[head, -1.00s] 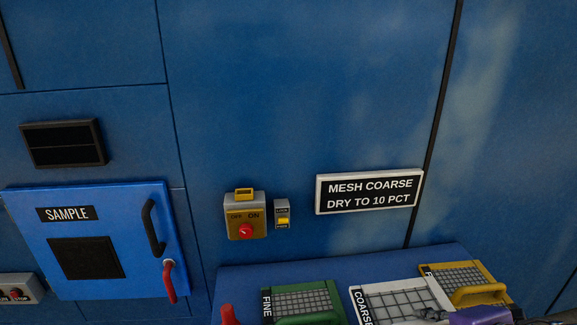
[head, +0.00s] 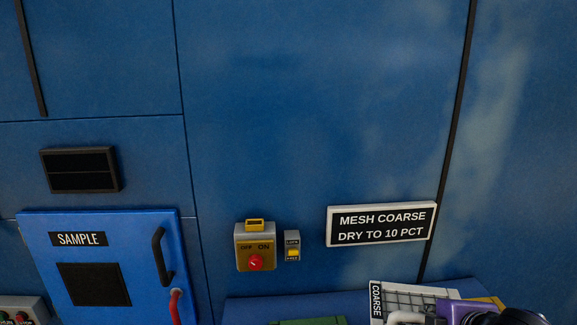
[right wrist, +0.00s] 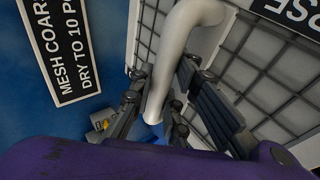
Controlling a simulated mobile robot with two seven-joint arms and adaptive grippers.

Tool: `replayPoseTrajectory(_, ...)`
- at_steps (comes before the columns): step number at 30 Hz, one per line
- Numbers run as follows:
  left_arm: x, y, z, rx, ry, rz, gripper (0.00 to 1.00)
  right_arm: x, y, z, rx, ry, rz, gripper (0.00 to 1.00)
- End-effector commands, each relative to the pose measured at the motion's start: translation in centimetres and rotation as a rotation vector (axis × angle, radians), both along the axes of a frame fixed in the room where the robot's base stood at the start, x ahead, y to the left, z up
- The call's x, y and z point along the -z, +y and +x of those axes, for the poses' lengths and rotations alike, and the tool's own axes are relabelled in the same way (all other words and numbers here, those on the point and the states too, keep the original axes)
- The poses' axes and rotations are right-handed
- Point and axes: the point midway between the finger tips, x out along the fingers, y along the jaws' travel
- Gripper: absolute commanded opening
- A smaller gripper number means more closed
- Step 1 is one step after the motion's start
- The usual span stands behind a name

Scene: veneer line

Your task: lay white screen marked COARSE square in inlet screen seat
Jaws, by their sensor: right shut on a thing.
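The white screen (head: 405,298) marked COARSE is at the bottom right of the head view, raised above the blue shelf. In the right wrist view its grey mesh (right wrist: 240,65) and part of its label show on both sides of its white handle. My right gripper (right wrist: 160,98) is shut on that handle, with a finger on each side. In the head view the purple body of my right gripper (head: 470,313) covers part of the screen. My left gripper is out of view. I cannot make out the inlet screen seat in either view.
The green screen (head: 310,322) and the yellow-framed screen (head: 490,300) lie on the blue shelf (head: 250,308).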

Motion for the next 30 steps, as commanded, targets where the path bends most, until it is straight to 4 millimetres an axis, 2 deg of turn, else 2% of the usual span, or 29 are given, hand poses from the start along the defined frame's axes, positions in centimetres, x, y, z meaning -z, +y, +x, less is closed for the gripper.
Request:
replayPoseTrajectory(1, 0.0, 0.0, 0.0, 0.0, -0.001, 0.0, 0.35, -0.5, 1.2, 0.5, 0.005, -0.01, 0.014, 0.0)
replayPoseTrajectory(5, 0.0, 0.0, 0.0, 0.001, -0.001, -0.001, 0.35, -1.0, 3.8, 1.3, 0.022, -0.01, 0.013, 0.0)
replayPoseTrajectory(12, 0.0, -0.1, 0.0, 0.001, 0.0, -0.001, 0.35, -3.1, 9.4, 3.0, 0.024, -0.01, 0.006, 0.0)
replayPoseTrajectory(15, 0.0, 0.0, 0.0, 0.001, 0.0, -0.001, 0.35, -3.7, 10.8, 3.3, 0.016, -0.007, 0.001, 0.0)
replayPoseTrajectory(19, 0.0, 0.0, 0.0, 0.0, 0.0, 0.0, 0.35, -4.1, 11.6, 3.5, 0.011, -0.004, 0.004, 0.0)
replayPoseTrajectory(30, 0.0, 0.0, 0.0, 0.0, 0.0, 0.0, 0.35, -4.2, 11.4, 3.6, 0.007, -0.006, -0.005, 0.0)
